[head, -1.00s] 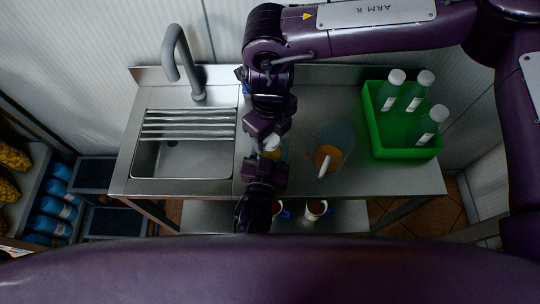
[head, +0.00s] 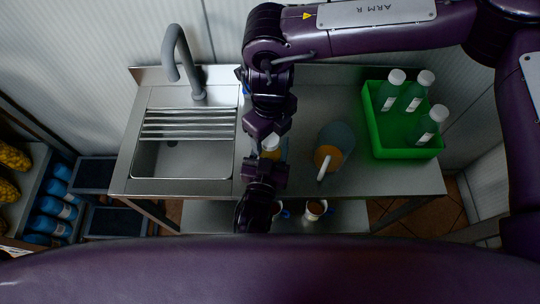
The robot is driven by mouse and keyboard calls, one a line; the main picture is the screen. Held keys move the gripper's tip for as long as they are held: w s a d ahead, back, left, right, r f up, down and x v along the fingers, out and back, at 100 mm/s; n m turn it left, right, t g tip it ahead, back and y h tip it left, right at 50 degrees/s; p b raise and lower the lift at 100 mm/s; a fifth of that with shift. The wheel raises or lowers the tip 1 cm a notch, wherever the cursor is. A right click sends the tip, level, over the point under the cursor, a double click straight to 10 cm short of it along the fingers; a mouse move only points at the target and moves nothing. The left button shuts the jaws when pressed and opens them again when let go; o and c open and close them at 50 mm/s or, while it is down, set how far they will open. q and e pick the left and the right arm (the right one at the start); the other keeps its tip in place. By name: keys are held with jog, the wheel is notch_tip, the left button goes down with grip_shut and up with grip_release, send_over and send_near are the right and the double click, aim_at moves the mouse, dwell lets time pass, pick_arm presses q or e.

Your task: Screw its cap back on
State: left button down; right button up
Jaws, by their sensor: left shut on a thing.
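A small bottle (head: 283,148) is mostly hidden between my two grippers at the middle of the steel counter. A pale, yellowish-white top (head: 271,143) shows there; I cannot tell whether it is the cap or the bottle's neck. My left gripper (head: 268,160) comes up from the near edge and is shut on the bottle from the near side. My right gripper (head: 270,134) is just above and behind the pale top. Its fingers are hidden by its own wrist, so its opening and any hold on a cap cannot be seen.
A green crate (head: 407,153) holds three white-capped bottles (head: 427,124). A sink (head: 185,160) with a tap (head: 183,62) is left. Mugs (head: 316,208) sit on the shelf below.

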notch_tip(320, 180, up, 12)
dwell(0.6)
pick_arm(q)
jog(key=shift+c, duration=2.4)
grip_release()
